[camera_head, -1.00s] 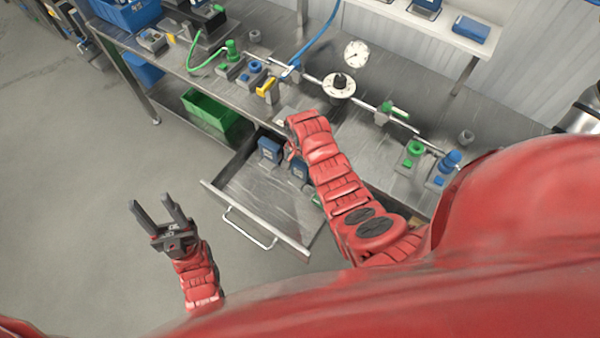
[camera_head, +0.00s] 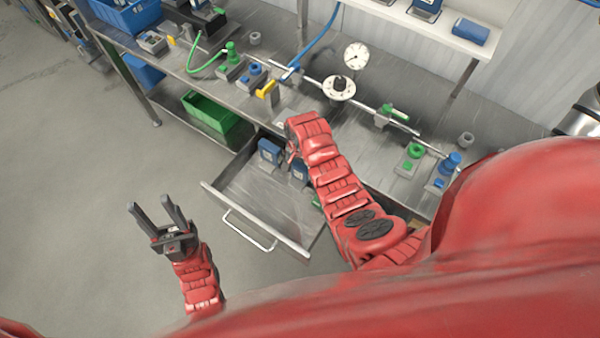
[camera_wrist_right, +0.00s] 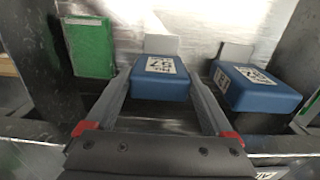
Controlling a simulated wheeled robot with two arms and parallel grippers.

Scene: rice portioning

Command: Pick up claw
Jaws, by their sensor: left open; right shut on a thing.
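My right gripper (camera_wrist_right: 160,92) is shut on a blue block (camera_wrist_right: 160,80) with a printed white label on top, one finger along each side. In the head view this block (camera_head: 300,171) is partly covered by my right arm, and the right gripper's fingers are mostly hidden. The block is inside the open drawer (camera_head: 268,196); I cannot tell whether it is lifted. A second blue block (camera_wrist_right: 255,88) stands to its right in the wrist view. My left gripper (camera_head: 154,208) is open and empty over the floor, left of the drawer. I cannot make out a thing that is clearly a claw.
A green block (camera_wrist_right: 90,47) is to the left in the wrist view. The drawer's front handle (camera_head: 250,232) sticks out. The workbench (camera_head: 340,135) above carries a rail, a dial gauge (camera_head: 356,56) and small fittings. A green bin (camera_head: 210,113) sits below it. The floor at left is free.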

